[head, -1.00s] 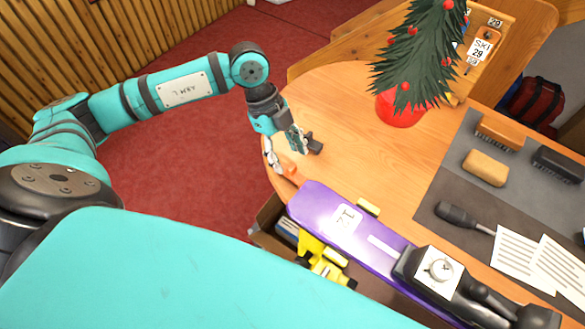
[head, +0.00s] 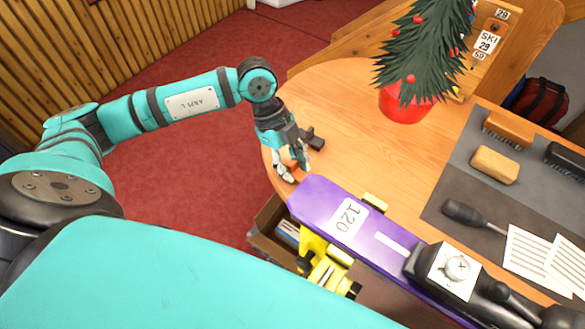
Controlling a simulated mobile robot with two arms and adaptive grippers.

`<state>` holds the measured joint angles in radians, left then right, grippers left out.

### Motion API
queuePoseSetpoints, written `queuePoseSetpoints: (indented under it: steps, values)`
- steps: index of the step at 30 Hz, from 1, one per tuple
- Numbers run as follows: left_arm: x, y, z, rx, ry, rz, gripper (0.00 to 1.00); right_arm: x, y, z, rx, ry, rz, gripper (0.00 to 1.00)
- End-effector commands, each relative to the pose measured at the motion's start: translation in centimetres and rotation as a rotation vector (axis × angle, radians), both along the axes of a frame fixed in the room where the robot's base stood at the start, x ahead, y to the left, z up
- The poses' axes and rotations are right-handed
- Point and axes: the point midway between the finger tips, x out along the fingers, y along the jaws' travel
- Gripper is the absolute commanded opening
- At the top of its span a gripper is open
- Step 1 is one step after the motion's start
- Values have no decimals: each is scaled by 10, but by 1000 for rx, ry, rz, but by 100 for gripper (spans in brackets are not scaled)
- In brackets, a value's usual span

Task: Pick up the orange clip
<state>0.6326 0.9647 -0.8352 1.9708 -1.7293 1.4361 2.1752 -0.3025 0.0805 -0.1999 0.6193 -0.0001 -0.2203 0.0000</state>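The orange clip (head: 291,164) lies on the wooden table near its left edge, a small orange patch partly hidden by my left gripper. My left gripper (head: 293,172) reaches down over it with its fingers apart, one on each side of the orange patch. I cannot tell whether the fingers touch it. My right gripper is not in the head view.
A small black object (head: 314,139) lies right beside the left gripper. A purple ski (head: 327,202) with a black binding crosses the near edge. A potted tree (head: 404,103) stands behind. A grey mat (head: 447,184) holds brushes, a screwdriver and papers.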

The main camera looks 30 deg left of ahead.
Motion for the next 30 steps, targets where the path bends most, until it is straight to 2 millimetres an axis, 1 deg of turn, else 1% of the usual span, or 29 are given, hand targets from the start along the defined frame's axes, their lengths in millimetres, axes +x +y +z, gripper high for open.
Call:
queuePoseSetpoints:
  steps: [1,4,5,12,16,20,27,30]
  values:
    - [0,0,0,0,0,0,15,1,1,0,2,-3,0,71]
    - [0,0,0,0,0,0,2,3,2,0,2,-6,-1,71]
    - [0,0,0,0,0,0,0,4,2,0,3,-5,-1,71]
    - [0,0,1,0,0,0,0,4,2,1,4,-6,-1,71]
    - [0,0,9,0,-1,0,0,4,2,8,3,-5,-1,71]
    - [0,0,28,0,-2,1,0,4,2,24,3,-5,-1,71]
    - [0,0,77,0,-1,0,0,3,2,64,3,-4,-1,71]
    - [1,0,92,0,0,-14,0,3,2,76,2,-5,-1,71]
